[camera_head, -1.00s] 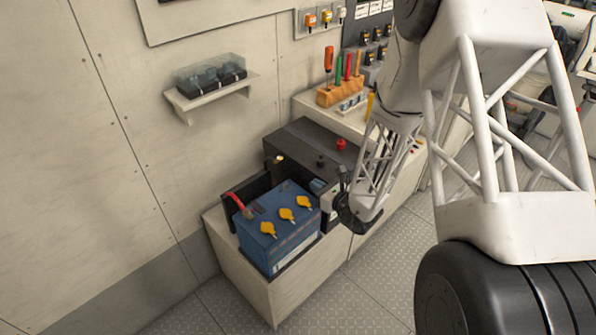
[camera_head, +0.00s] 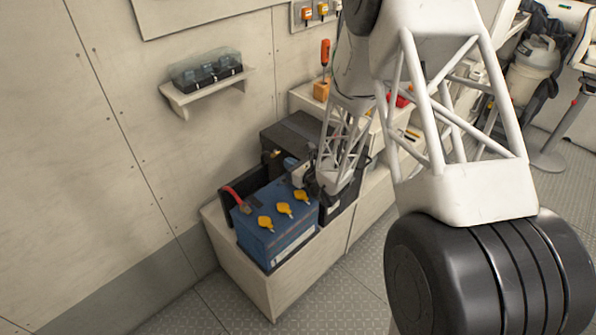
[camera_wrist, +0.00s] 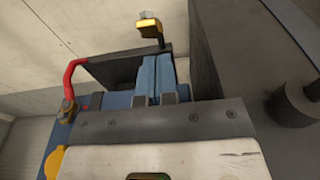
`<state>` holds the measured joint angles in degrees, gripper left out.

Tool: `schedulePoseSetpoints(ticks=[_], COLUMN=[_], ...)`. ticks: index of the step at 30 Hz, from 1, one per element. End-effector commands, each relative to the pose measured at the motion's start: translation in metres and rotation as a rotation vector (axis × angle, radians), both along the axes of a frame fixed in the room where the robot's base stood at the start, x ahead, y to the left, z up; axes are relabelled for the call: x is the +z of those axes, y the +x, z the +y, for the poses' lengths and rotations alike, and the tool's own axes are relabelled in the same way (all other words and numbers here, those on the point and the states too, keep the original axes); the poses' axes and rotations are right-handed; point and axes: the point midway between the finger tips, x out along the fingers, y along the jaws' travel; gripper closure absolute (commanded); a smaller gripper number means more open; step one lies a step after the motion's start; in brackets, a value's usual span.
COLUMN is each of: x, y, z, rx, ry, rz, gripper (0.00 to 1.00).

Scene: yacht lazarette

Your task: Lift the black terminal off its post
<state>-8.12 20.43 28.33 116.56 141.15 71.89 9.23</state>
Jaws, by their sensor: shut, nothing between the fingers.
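The blue battery (camera_head: 275,220) stands on a pale bench, with yellow caps on top. A brass-coloured clamp with a short dark lead (camera_wrist: 150,28), which looks like the black terminal, sits high by the top of a dark panel. It is tiny in the head view (camera_head: 277,154). I cannot make out a post under it. My gripper (camera_wrist: 156,62) is shut and empty, its blue fingers side by side over the battery's rear right area. In the wrist view the clamp is beyond the fingertips, apart from them in the picture. My gripper and wrist hide the battery's right rear corner.
A red cable (camera_wrist: 75,72) arches from a brass clamp (camera_wrist: 68,110) on the battery to the dark panel (camera_wrist: 118,69). A dark box (camera_head: 291,136) stands behind the battery. A wall shelf (camera_head: 207,93) is above left. Open floor lies in front of the bench.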

Motion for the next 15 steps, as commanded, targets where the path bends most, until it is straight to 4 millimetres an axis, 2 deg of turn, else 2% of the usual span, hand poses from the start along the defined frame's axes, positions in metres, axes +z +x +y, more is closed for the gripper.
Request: schedulePoseSetpoints(ticks=[6,15], x=[0.013,0.017], y=[0.011,0.015], z=[0.011,0.015], rx=[0.0,0.0], ry=[-0.001,-0.001], rz=[-0.001,0.0], gripper=[1.0,1.0])
